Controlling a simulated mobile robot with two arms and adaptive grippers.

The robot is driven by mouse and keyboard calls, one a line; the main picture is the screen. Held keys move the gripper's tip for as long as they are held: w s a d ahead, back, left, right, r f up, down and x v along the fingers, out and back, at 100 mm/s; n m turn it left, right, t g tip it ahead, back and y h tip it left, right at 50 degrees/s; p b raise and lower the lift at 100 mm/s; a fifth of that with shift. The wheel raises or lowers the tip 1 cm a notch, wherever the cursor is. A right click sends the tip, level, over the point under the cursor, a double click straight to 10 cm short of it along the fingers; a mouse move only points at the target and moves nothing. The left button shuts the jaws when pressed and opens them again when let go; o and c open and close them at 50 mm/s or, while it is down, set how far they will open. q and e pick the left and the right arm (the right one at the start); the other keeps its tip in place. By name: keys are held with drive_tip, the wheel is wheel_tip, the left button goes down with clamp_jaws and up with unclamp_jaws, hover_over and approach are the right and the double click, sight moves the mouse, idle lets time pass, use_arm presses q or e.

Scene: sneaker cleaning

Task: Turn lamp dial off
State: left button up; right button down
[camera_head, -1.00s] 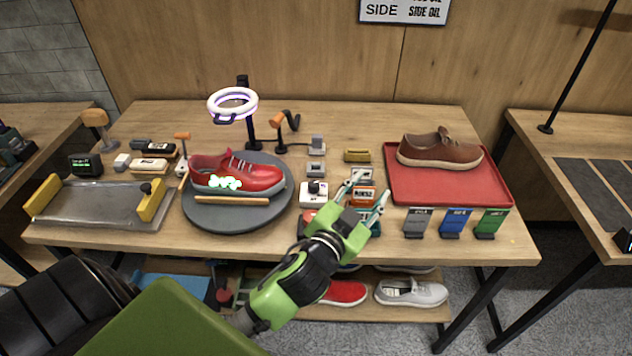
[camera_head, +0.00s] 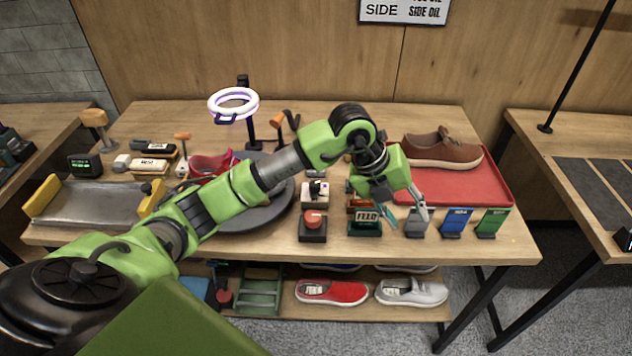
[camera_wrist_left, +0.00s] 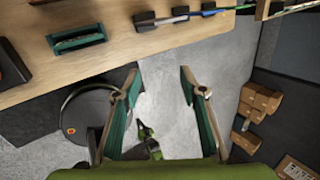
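The ring lamp (camera_head: 232,105) is lit at the back of the table, on a dark stand. My left gripper (camera_head: 420,208) is to the right of the knob, pointing down near the table's front, apart from the knob. In the left wrist view its two fingers (camera_wrist_left: 160,80) are spread with nothing between them, over the floor beyond the table edge. My right gripper is not in view.
A red shoe (camera_head: 212,166) on the grey turntable (camera_head: 250,222) is mostly behind my arm. A brown shoe (camera_head: 438,150) lies on the red tray (camera_head: 480,190).

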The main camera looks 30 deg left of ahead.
use_arm(q)
drive_tip(key=w+a+r+n+y, duration=0.1)
drive_tip(key=a+y, duration=0.2)
drive_tip(key=a, duration=0.4)
drive_tip(key=w+a+r+n+y, duration=0.1)
drive_tip(key=a+n+y, duration=0.1)
drive_tip(key=a, duration=0.4)
drive_tip(key=n+y, duration=0.2)
drive_tip(key=y, duration=0.2)
approach(315, 183)
drive_tip(key=shift+g, duration=0.3)
drive_tip(key=x, duration=0.3)
drive_tip(key=p+x, duration=0.1)
drive_tip(key=x, duration=0.2)
drive_tip(key=p+x, duration=0.1)
drive_tip(key=x, duration=0.2)
drive_tip(key=shift+w, duration=0.25)
clamp_jaws()
